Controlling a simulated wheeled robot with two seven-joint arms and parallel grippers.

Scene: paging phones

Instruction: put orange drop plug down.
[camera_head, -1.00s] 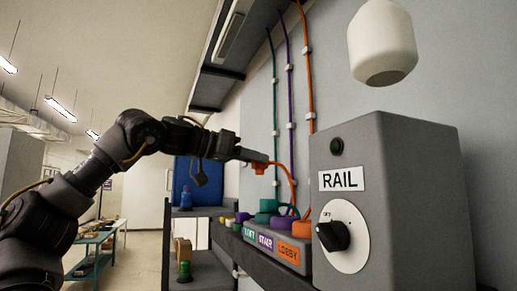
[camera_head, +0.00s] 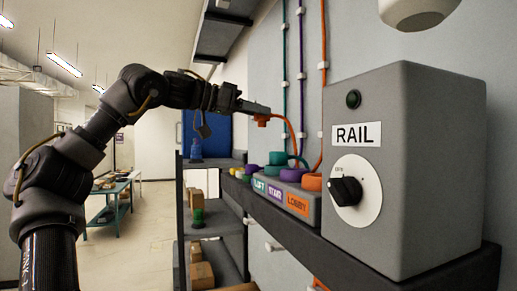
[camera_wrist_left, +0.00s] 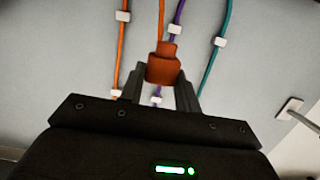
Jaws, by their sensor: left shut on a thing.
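The orange drop plug (camera_wrist_left: 162,66) is held between the fingers of my left gripper (camera_wrist_left: 160,90) in the left wrist view. In the head view the orange plug (camera_head: 262,120) hangs at the tip of my left gripper (camera_head: 256,108), with its orange cord curving away to the right and down. The plug is in the air, above and apart from the block of coloured sockets labelled LIFT, STAIR and LOBBY (camera_head: 297,204). An orange round piece (camera_head: 312,182) sits above the LOBBY label. My right gripper is not in view.
A grey box labelled RAIL (camera_head: 420,170) with a black knob (camera_head: 345,191) stands right of the socket block on the dark shelf (camera_head: 340,262). Teal, purple and orange cords (camera_head: 322,90) run up the wall.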

